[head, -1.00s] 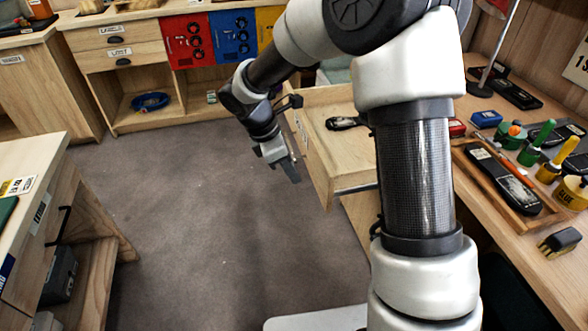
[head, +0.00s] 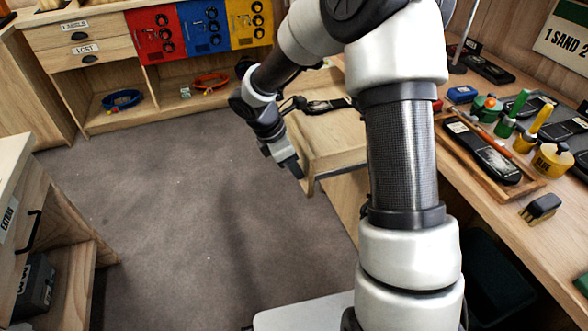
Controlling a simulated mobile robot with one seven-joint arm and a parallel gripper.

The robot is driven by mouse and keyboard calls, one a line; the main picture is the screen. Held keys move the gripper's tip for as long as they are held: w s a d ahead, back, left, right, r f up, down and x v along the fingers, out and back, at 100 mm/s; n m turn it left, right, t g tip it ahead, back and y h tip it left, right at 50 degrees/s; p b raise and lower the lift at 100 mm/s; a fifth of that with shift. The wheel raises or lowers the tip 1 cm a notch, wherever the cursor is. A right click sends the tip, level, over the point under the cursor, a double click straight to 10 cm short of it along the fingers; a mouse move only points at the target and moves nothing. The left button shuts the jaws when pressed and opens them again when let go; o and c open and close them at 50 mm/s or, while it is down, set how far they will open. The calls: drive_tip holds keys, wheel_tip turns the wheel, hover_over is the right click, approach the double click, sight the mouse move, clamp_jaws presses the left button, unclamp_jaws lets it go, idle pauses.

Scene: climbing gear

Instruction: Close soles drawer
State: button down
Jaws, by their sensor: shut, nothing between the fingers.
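The open wooden drawer (head: 325,138) sticks out from the right-hand workbench, partly behind my arm. A dark sole-like item (head: 328,105) lies inside it. No label on the drawer's front shows, as the front faces left and is partly covered by my gripper. My gripper (head: 291,168) is shut and empty, pointing down at the drawer's front left side. It looks close to the drawer front; I cannot tell whether it touches.
The right workbench (head: 500,205) carries a wooden tray with a dark sole, a yellow glue pot (head: 553,160), a brush (head: 541,208) and green-handled tools. Another bench (head: 15,165) stands at left. Shelves with a blue coil (head: 122,100) stand behind. The carpet between is clear.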

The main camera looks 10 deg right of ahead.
drive_tip(key=w+d+p, duration=0.3)
drive_tip(key=d+p, duration=0.6)
drive_tip(key=d, duration=1.7)
drive_tip(key=shift+d, duration=0.25)
